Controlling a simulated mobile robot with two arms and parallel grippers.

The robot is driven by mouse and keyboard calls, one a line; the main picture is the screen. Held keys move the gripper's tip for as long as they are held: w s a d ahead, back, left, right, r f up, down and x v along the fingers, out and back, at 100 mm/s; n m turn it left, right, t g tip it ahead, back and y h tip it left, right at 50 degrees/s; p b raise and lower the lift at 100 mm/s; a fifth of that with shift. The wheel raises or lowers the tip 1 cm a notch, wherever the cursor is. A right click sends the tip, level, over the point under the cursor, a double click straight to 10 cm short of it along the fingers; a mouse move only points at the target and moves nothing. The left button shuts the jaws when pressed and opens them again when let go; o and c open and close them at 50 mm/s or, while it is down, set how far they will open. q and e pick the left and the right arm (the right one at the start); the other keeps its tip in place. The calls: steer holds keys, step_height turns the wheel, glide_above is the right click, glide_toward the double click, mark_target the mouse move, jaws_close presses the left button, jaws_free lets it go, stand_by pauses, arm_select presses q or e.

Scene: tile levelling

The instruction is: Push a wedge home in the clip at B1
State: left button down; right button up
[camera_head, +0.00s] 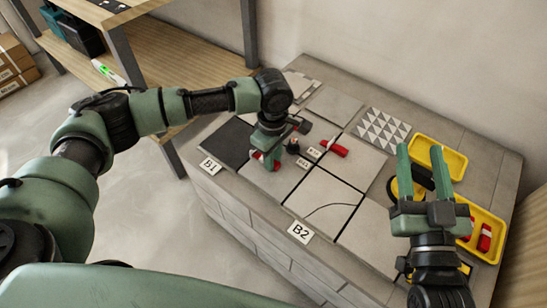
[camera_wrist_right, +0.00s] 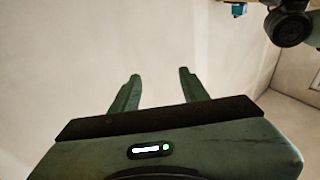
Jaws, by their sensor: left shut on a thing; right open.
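My left gripper (camera_head: 266,158) is low over the tile near the B1 label (camera_head: 209,166), shut on a red wedge (camera_head: 276,166) that is mostly hidden by the fingers. A small black upright piece (camera_head: 293,146), perhaps a clip, stands just right of it. I cannot tell whether the held wedge touches a clip. Another red wedge (camera_head: 335,148) lies on the tiles further right. My right gripper (camera_head: 420,152) is open and empty, raised over the right side of the bench. The right wrist view shows its two fingers (camera_wrist_right: 157,82) apart with only wall beyond.
The tiles lie on a grey block bench (camera_head: 270,238), with a B2 label (camera_head: 300,232) at the front edge. A yellow tray (camera_head: 455,160) stands at the back right. Another yellow tray (camera_head: 492,214) holds red wedges (camera_head: 485,238). A wooden shelf (camera_head: 180,58) is behind my left arm.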

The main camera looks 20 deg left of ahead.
arm_select(q)
steer(key=shift+w+a+p, duration=0.1)
steer(key=shift+a+p, duration=0.25)
steer(key=shift+a, duration=0.05)
arm_select(e)
steer(key=f+g, duration=0.1)
steer(key=f+g+h, duration=0.1)
steer(key=f, duration=0.1)
steer(key=shift+w+d+f, duration=0.1)
steer(key=shift+d+f, duration=0.1)
steer(key=shift+f, duration=0.1)
arm_select(q)
steer(key=shift+w+a, duration=0.2)
steer(key=shift+a, duration=0.2)
arm_select(e)
steer(key=shift+d+f+g, duration=0.2)
steer(key=shift+f+g, duration=0.5)
steer(key=shift+f, duration=0.45)
stand_by(1.0)
